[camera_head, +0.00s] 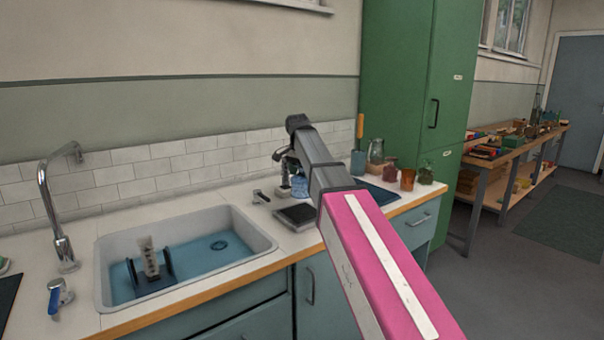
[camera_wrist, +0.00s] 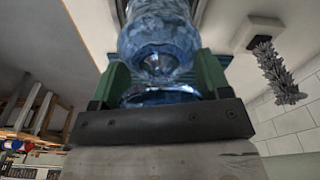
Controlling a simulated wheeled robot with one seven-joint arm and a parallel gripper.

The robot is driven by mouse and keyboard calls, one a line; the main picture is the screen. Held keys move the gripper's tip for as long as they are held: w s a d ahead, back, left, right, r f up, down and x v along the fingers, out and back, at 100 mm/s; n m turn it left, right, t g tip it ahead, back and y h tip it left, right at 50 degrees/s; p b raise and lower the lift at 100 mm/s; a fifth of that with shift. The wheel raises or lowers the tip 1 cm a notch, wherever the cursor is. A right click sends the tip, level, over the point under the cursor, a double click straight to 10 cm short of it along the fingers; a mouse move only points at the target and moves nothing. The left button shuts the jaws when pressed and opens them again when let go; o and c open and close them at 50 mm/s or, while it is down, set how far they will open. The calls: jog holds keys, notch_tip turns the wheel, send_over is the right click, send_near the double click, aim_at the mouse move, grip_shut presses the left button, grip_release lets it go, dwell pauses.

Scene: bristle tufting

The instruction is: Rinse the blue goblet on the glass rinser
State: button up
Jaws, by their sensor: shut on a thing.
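The blue goblet (camera_head: 299,187) is clear blue glass. It shows low beside my arm, above the counter behind the glass rinser. In the wrist view the goblet (camera_wrist: 158,45) sits between the two green fingers of my gripper (camera_wrist: 160,82), which is shut on it. In the head view my gripper (camera_head: 290,165) is small, dark and partly hidden by my arm. The glass rinser (camera_head: 297,216) looks like a dark square plate on the counter, right of the sink. The goblet appears apart from the rinser. I cannot tell its exact height or tilt.
A sink (camera_head: 262,242) with a tube in a black rack (camera_head: 150,276) lies left. A small tap (camera_head: 261,198) stands beside the rinser. A glass jar (camera_head: 376,150), amber cup (camera_head: 407,179) and green jar (camera_head: 426,174) stand right, near a dark blue mat (camera_head: 382,195).

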notch_tip(320, 180, down, 6)
dwell(0.8)
jog(key=shift+f, duration=0.75)
dwell(1.9)
jog(key=shift+r, duration=3.55)
